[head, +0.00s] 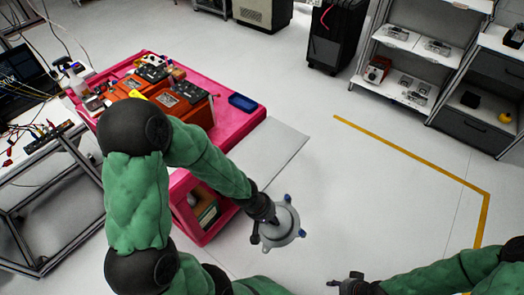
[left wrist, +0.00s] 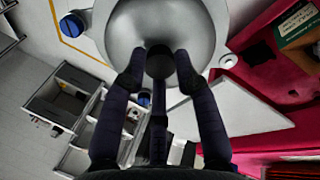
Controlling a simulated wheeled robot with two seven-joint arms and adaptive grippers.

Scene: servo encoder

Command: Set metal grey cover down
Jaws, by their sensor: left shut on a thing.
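The metal grey cover (head: 281,228) is a round grey piece with small lugs and blue spots around its rim. My left gripper (head: 264,222) is shut on it and holds it in the air, to the right of the pink cart. In the left wrist view the cover (left wrist: 160,25) fills the top middle, and the fingers of the left gripper (left wrist: 160,66) close on a dark round part at its centre. My right gripper (head: 352,283) shows at the bottom edge of the head view, apart from the cover; its fingers are too small to read.
The pink cart (head: 233,128) carries orange bins (head: 190,105), a blue tray (head: 242,103) and several small parts. A light grey panel (head: 272,155) lies beside it. A metal-frame table (head: 35,165) stands left. Shelves (head: 410,55) stand back right. The floor inside the yellow line (head: 410,158) is clear.

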